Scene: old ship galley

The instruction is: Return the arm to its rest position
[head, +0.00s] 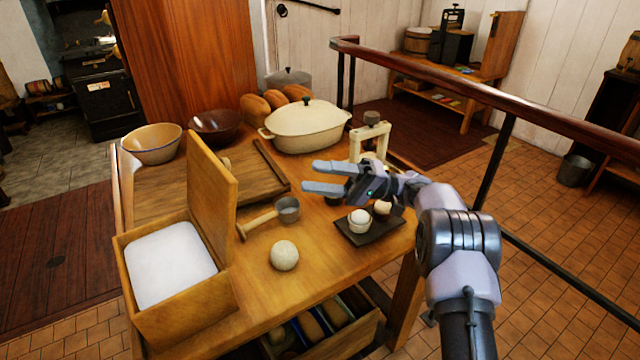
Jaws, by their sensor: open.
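My gripper (326,178) is open and empty. It is at the end of my arm, which comes in from the lower right, and its two fingers point left above the wooden table (325,255). In the picture the fingers are above and to the right of a metal ladle-like cup with a wooden handle (262,222). The wrist covers part of the table behind a small dark tray (372,234) that holds a white cup-like item (359,221) and another small pale item (382,207).
An open wooden box (190,305) with white contents and a pale ball (284,255) are at the table's front. A cream lidded pot (305,128), loaves (255,108) and bowls (152,143) stand at the back. A pale press-like stand (370,140) is behind my gripper. A railing (450,85) runs along the right.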

